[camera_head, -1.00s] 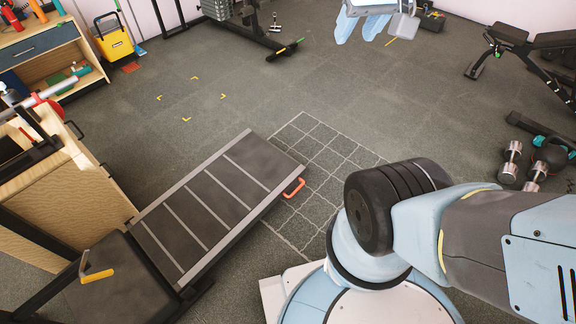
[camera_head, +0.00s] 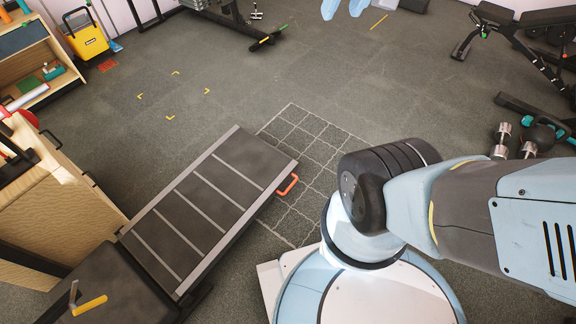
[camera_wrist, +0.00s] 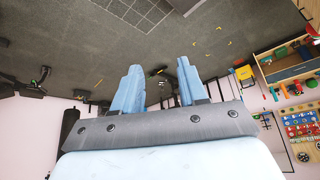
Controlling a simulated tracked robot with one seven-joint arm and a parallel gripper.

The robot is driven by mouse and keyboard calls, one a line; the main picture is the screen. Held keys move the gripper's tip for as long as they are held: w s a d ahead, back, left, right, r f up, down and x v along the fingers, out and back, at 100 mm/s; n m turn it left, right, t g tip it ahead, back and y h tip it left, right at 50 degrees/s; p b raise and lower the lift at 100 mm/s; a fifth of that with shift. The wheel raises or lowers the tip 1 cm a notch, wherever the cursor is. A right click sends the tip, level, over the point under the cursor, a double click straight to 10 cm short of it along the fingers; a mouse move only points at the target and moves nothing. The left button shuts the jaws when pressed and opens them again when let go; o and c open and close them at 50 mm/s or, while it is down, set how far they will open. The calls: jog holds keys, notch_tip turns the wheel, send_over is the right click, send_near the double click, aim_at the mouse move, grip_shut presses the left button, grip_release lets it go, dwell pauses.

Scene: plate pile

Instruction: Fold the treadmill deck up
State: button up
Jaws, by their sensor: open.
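The treadmill deck (camera_head: 213,205) lies flat and low in the head view, left of centre, dark with pale cross stripes and grey side rails. An orange handle (camera_head: 288,185) sticks out at its far right corner. The dark motor end (camera_head: 115,290) is at the lower left, with a yellow lever (camera_head: 90,306) on it. My gripper (camera_head: 345,8) shows only as pale blue fingertips at the top edge of the head view, well away from the deck. In the wrist view my gripper (camera_wrist: 160,82) is open, with nothing between its fingers.
A wooden cabinet (camera_head: 60,205) stands close along the deck's left side. A white grid (camera_head: 310,150) is marked on the floor beyond the handle. Dumbbells (camera_head: 502,138) and a bench (camera_head: 490,25) are at the right.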

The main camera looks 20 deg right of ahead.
jog(key=w+d+f+m+g, duration=0.1)
jog(key=w+f, duration=0.5)
jog(key=w, duration=0.6)
jog(key=w+d+f+m, duration=0.1)
jog(key=w+f, duration=0.4)
jog(key=w, duration=0.7)
jog(key=w+d+f+m, duration=0.1)
jog(key=w+f, duration=0.3)
jog(key=f, duration=0.4)
jog(key=w+f+m+g, duration=0.1)
jog(key=w+f, duration=0.4)
jog(key=f, duration=0.2)
jog(key=w+d+f, duration=0.1)
jog(key=w+f, duration=0.3)
jog(key=f, duration=0.4)
jog(key=m+g+y, duration=0.1)
jog(key=m+g, duration=0.1)
jog(key=m, duration=0.4)
send_near(292, 184)
jog(key=f, duration=0.5)
jog(key=w+f, duration=0.1)
jog(key=f, duration=0.2)
jog(key=shift+w+a+f, duration=0.1)
jog(key=shift+a+f, duration=0.15)
